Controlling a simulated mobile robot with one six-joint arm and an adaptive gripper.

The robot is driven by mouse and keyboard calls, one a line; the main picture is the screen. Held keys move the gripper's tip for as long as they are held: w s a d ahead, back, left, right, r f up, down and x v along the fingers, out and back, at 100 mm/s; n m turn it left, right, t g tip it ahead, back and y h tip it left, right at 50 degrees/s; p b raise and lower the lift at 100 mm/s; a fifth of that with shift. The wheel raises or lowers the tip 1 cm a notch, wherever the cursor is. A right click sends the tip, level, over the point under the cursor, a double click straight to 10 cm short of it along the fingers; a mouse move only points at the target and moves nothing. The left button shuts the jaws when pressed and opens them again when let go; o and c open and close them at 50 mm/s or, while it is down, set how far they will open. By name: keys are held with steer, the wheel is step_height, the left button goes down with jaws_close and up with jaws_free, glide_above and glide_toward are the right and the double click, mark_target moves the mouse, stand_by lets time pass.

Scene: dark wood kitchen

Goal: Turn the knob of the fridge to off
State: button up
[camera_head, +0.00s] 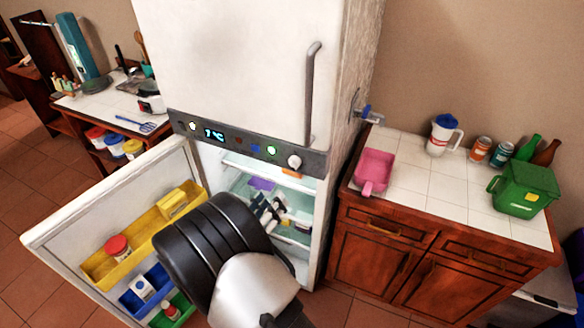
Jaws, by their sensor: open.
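The fridge (230,60) stands in the middle with a dark control strip (225,139) across it. A round white knob (295,162) is at the strip's right end, below the long handle. A small pale round control (193,126) is at the left end, beside a lit display reading about 7 °C. A green light (271,150) glows left of the white knob. My gripper (272,208) is open, below and left of the white knob, in front of the lower compartment and apart from the knob. My dark arm partly hides it. The knob's exact setting is too small to read.
The lower fridge door (125,225) hangs open to the left, with yellow, blue and green bins. The right counter (420,185) carries a pink scoop (375,168), a white jug (444,133), cans, bottles and a green container (523,188). A wall tap (368,112) sits beside the fridge.

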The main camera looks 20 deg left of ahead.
mark_target(293, 168)
steer(key=w, duration=0.9)
steer(key=w+d, duration=0.1)
steer(key=w, duration=0.4)
steer(key=shift+w+d, duration=0.1)
steer(key=shift+w, duration=0.05)
steer(key=shift+c, duration=0.5)
steer(key=c, duration=0.9)
